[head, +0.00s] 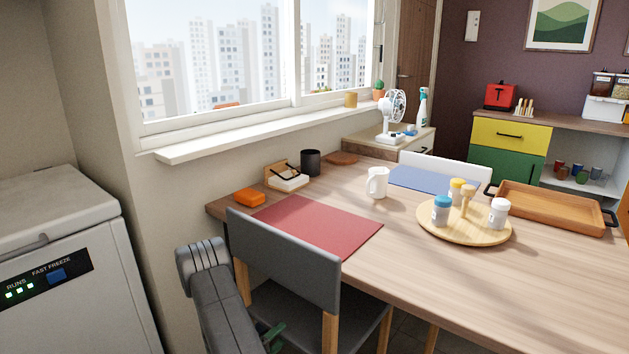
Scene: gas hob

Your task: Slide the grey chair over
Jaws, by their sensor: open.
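The grey chair (285,252) stands at the near left side of the wooden table (430,262), its back facing me. Its grey seat (300,315) reaches partly under the tabletop, and its legs are light wood. A dark grey link of my arm rises in front of the chair's left side and hides part of it. The end of my arm cannot be made out. A small green piece (273,336) shows low beside the arm, in front of the seat; I cannot tell what it is.
A white freezer (60,260) and a wall are close on the left. A white chair (447,172) stands at the far side.

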